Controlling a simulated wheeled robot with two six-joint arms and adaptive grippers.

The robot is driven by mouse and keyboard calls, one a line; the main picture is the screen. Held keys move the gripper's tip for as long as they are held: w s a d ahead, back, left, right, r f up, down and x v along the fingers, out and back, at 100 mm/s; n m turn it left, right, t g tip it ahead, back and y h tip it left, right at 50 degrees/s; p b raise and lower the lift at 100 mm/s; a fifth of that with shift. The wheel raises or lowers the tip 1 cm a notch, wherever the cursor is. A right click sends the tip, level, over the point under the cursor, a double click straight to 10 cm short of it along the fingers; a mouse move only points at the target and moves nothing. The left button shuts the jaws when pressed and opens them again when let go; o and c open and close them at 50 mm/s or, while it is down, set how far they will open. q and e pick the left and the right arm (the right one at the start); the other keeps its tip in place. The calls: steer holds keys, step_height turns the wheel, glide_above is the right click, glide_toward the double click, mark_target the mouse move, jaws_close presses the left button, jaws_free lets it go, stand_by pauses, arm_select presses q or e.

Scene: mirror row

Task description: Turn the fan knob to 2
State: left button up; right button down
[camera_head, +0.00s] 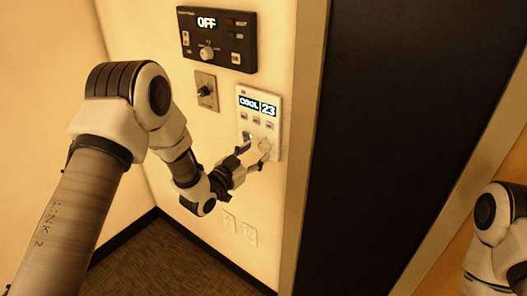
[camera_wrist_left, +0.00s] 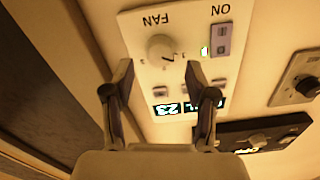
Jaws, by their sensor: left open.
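The white control panel (camera_head: 244,101) is on the wall, with its display (camera_head: 258,105) reading COOL 23. Its round white fan knob (camera_head: 265,144) is low on the right, partly behind my fingers. In the left wrist view, upside down, the fan knob (camera_wrist_left: 160,47) sits under the word FAN; its setting is too small to read. My left gripper (camera_head: 253,155) is open in front of the panel's lower part. In the wrist view its fingers (camera_wrist_left: 159,72) are spread, one either side of the knob's line, with nothing between them. My right gripper is out of view.
A switch (camera_wrist_left: 221,40) marked ON with a green light is beside the knob. A black panel (camera_head: 217,40) reading OFF is above, and a grey dial plate (camera_head: 206,91) is left of the white panel. A dark tall panel (camera_head: 405,150) stands to the right.

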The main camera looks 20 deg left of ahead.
mark_target(264, 148)
arm_select(q)
steer(key=shift+w+d+r, duration=0.1)
steer(key=shift+w+d, duration=0.6)
steer(key=shift+w, duration=0.35)
steer(key=shift+w+a+f, duration=0.35)
steer(key=shift+s+d+r, duration=0.15)
jaws_close()
